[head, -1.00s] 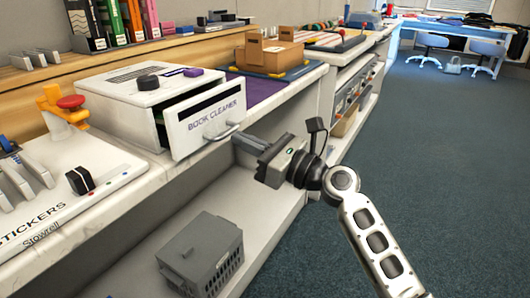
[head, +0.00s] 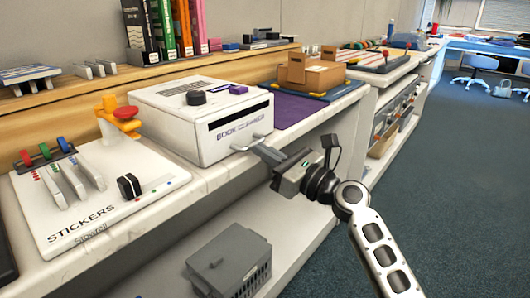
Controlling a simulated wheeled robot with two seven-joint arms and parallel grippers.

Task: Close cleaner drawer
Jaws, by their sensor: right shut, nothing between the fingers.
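The white book cleaner (head: 165,112) sits on the counter, left of centre. Its drawer front (head: 212,146), lettered BOOK CLEANER, looks flush with the box, with no open gap visible at its side. The grey handle (head: 243,146) sticks out from the front. My right gripper (head: 264,153) is shut and empty, with its tips at the right end of the handle. They look to be touching it or very close; I cannot tell which. They partly cover the handle. My left gripper is not in view.
A white STICKERS panel (head: 75,222) with levers stands left of the cleaner. A purple mat (head: 290,108) and a cardboard box (head: 312,74) lie to the right. A grey crate (head: 228,268) is on the shelf below.

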